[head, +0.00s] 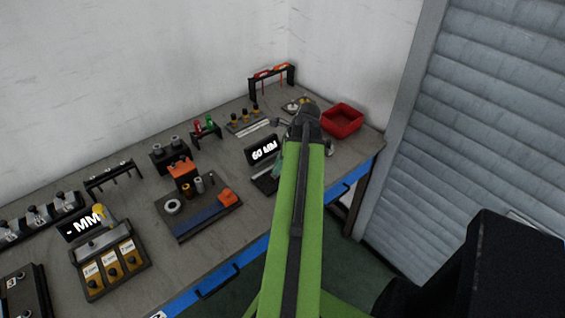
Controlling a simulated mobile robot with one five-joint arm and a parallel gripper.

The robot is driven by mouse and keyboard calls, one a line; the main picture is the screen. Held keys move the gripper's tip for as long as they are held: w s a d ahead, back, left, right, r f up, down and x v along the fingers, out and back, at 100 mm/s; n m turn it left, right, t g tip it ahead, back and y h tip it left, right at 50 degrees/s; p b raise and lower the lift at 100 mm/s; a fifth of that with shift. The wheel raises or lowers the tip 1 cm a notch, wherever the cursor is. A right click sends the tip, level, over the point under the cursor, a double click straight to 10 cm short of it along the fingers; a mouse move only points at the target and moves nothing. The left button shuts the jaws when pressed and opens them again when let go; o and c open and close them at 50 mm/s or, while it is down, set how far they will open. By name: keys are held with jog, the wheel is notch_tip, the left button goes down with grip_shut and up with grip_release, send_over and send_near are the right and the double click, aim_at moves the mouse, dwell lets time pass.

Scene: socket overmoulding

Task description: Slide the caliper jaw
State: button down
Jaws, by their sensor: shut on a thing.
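A caliper (266,181) lies on the bench just left of my green arm, below a dark display (262,151) reading "60 MM". A small teal part (279,166), which looks like the caliper's sliding jaw, shows at the arm's left edge; the rest of it is hidden behind the arm. My arm reaches over the bench and ends in a dark wrist (306,118). My gripper's fingertips are hidden behind the arm, beside the caliper. The gripper is shut on what appears to be the caliper jaw, though the contact is covered.
A red bin (342,120) stands at the right end of the bench. A dark tray (198,208) with rings and an orange block lies left of the caliper. A second display (83,224) reads "- MM". Racks line the back. A shutter (490,140) is on the right.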

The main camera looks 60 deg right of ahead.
jog(key=shift+a, duration=0.25)
jog(key=c, duration=1.2)
grip_release()
jog(key=shift+c, duration=0.2)
jog(key=p+v, duration=1.6)
jog(key=v, duration=0.1)
jog(key=shift+r, duration=0.2)
jog(key=shift+s+d, duration=0.1)
